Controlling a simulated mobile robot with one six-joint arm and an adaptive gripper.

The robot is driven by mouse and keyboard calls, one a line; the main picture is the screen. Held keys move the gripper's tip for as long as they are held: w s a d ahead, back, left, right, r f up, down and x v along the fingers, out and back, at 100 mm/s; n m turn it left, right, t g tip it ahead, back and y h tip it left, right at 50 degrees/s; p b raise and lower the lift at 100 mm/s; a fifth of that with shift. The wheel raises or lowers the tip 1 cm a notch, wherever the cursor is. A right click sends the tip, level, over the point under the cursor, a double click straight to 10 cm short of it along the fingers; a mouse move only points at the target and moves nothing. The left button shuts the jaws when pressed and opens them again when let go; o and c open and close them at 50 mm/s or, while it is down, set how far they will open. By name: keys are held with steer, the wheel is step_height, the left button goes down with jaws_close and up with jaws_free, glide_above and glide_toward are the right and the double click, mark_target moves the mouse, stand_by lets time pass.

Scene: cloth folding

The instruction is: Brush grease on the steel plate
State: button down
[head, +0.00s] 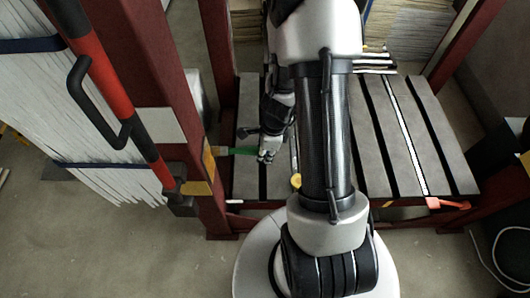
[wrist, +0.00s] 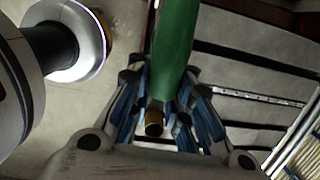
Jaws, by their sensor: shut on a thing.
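My gripper (head: 268,148) is shut on a brush with a green handle (head: 241,151). In the wrist view the green handle (wrist: 175,40) stands between the fingers of my gripper (wrist: 160,82), with its brass-coloured end toward the camera. In the head view the brush points left, toward a red post. Its bristle end is close to a yellowish patch (head: 209,160) on that post; I cannot tell whether they touch. Grey steel plates (head: 250,180) with dark slots lie in the red frame below my gripper. No grease can be made out on them.
A small yellow round item (head: 296,181) is partly hidden by my arm. A red and black bar with a handle (head: 98,70) and strapped white sheets (head: 60,110) stand at the left. An orange clamp-like part (head: 447,204) sits at the right front edge. Bare floor (head: 110,250) lies front left.

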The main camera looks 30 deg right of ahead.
steer(key=shift+w+a, duration=0.55)
steer(key=shift+a, duration=0.25)
stand_by(0.4)
steer(key=shift+w+d+p, duration=0.6)
steer(key=shift+w+p, duration=0.25)
steer(key=shift+p, duration=0.25)
steer(key=shift+w+d+p, duration=0.6)
steer(key=shift+w+p, duration=0.2)
steer(key=shift+p, duration=0.3)
steer(key=shift+s+a, duration=0.1)
steer(key=shift+s+a+b, duration=0.55)
steer(key=shift+s+b, duration=0.25)
steer(key=shift+b, duration=0.15)
steer(key=shift+s+a+b, duration=0.55)
steer(key=shift+s+b, duration=0.25)
steer(key=shift+b, duration=0.1)
